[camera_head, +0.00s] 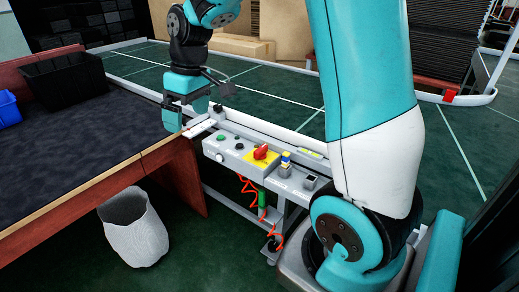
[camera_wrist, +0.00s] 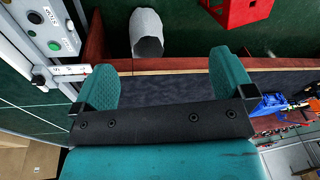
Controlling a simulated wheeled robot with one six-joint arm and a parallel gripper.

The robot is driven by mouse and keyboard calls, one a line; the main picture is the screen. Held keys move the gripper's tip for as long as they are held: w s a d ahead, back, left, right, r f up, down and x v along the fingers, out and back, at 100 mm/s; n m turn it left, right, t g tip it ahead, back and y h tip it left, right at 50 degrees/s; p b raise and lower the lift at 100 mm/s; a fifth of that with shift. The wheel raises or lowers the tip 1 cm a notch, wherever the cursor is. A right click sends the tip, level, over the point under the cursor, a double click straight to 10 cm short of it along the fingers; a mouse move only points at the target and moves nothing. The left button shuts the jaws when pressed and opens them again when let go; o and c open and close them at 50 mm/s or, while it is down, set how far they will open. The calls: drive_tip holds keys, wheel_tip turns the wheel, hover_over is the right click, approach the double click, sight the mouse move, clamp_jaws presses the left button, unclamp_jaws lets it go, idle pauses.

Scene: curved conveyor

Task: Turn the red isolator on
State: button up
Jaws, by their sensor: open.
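The red isolator (camera_head: 261,152) is a red rotary knob on a yellow plate, on the front of a grey control box (camera_head: 228,150) in the head view. The knob looks slanted; its exact setting is too small to read. My gripper (camera_head: 184,112) is left of and above the box, near the table's edge and apart from the isolator. In the wrist view my gripper (camera_wrist: 165,82) is open, with nothing between its fingers. Part of the control box (camera_wrist: 50,32) shows at the upper left there, with a green button; the isolator is out of that view.
A dark-topped table (camera_head: 80,140) with a black bin (camera_head: 65,78) and a blue bin (camera_head: 8,108) lies left. A white waste basket (camera_head: 134,230) stands on the floor below. A small yellow-and-blue item (camera_head: 285,163) sits right of the isolator. A red crate (camera_wrist: 238,12) shows in the wrist view.

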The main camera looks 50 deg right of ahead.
drive_tip(key=w+d+f+m+h, duration=0.1)
drive_tip(key=w+d+f, duration=0.2)
drive_tip(key=d, duration=0.5)
drive_tip(key=w+d+f+m, duration=0.1)
drive_tip(key=w+d+f, duration=0.2)
drive_tip(key=d, duration=0.5)
drive_tip(key=m+g, duration=0.1)
approach(261, 148)
drive_tip(key=shift+h, duration=0.4)
drive_tip(key=f, duration=0.3)
drive_tip(key=f+p, duration=0.1)
drive_tip(key=f, duration=0.6)
drive_tip(key=shift+a+f+p, duration=0.2)
drive_tip(key=shift+a+p, duration=0.15)
drive_tip(key=c, duration=0.9)
